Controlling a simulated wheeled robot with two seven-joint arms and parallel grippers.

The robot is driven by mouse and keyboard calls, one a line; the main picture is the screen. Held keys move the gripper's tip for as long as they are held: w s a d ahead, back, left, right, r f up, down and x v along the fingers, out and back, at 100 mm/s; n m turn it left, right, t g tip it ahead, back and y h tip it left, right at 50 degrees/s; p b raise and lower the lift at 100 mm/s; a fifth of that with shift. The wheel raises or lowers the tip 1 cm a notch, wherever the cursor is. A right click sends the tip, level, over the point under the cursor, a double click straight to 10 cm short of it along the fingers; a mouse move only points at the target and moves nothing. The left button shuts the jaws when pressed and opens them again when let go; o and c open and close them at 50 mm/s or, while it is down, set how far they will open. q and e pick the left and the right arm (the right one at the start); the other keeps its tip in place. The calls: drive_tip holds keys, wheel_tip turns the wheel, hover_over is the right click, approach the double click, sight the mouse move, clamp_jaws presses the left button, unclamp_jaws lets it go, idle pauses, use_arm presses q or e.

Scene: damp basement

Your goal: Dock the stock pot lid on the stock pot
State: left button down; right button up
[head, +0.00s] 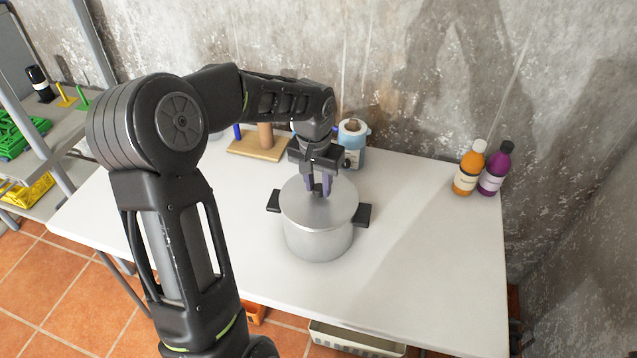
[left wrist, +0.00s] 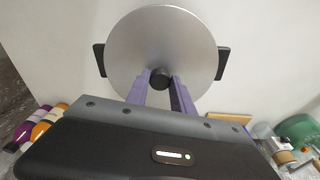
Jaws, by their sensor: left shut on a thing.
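The stock pot (head: 318,240) is a silver pot with two black side handles, standing on the white table. The stock pot lid (head: 311,208) is a round silver disc over the pot's mouth; in the head view it covers the opening and I see no clear gap. My left gripper (head: 319,189) comes down from above and is shut on the lid's knob. In the left wrist view the lid (left wrist: 165,45) fills the upper middle, with the purple fingers of my left gripper (left wrist: 161,80) on either side of the dark knob. The pot handles show at both sides. My right gripper is not in view.
Behind the pot stand a blue appliance (head: 353,143) and a wooden board with pegs (head: 258,147). An orange bottle (head: 469,168) and a purple bottle (head: 495,169) stand at the back right. The white table (head: 430,270) is clear right of the pot. A shelf is at left.

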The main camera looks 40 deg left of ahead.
sight(317, 191)
use_arm(q)
drive_tip(key=shift+f+b, duration=0.35)
drive_tip(key=shift+f, duration=0.15)
drive_tip(key=c, duration=1.4)
unclamp_jaws()
drive_tip(key=shift+r, duration=0.2)
drive_tip(key=r+p, duration=0.3)
drive_tip(key=r, duration=0.2)
drive_tip(key=s+r+p, duration=0.1)
drive_tip(key=r+p, duration=0.1)
drive_tip(key=r, duration=0.1)
drive_tip(key=shift+d+p, duration=0.1)
drive_tip(key=shift+p, duration=0.2)
drive_tip(key=r, duration=0.1)
drive_tip(key=r+p, duration=0.1)
drive_tip(key=shift+s+r, duration=0.2)
drive_tip(key=shift+r, duration=0.1)
